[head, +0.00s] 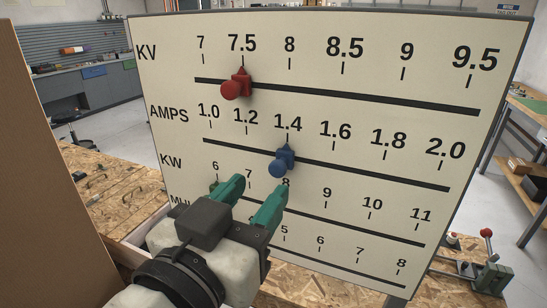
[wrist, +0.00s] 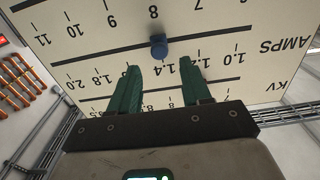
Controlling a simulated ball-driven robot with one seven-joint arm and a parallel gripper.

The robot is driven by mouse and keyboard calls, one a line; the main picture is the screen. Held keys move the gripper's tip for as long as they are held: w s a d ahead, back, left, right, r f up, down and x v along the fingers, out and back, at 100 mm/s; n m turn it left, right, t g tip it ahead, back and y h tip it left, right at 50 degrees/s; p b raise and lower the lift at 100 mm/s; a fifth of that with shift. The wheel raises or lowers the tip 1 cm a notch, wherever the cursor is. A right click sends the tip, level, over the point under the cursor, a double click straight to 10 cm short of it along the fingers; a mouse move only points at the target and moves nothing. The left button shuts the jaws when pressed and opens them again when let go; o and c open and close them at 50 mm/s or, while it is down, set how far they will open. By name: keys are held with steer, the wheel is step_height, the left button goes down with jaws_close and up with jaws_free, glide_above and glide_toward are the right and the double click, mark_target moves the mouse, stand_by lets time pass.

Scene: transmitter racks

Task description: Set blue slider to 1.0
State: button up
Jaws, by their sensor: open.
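The blue slider (head: 281,161) sits on the AMPS row of the upright white panel (head: 490,75), with its pointer at the 1.4 mark. My gripper (head: 260,186) has its green fingers apart, just below and in front of the blue slider in the head view. In the wrist view, which shows the panel upside down, the blue slider (wrist: 158,47) appears between and beyond the two fingertips (wrist: 160,72). The fingers are empty, and I cannot tell how far they are from the knob.
A red slider (head: 236,84) sits at 7.5 on the KV row above. A wooden bench (head: 105,195) lies behind the panel, and a brown board (head: 45,170) stands close at left.

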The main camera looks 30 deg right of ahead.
mark_target(275, 170)
steer(key=p+x, duration=0.1)
steer(key=x, duration=0.6)
steer(key=shift+w+d+p, duration=0.1)
steer(key=shift+d+p, duration=0.05)
steer(key=shift+p, duration=0.25)
jaws_close()
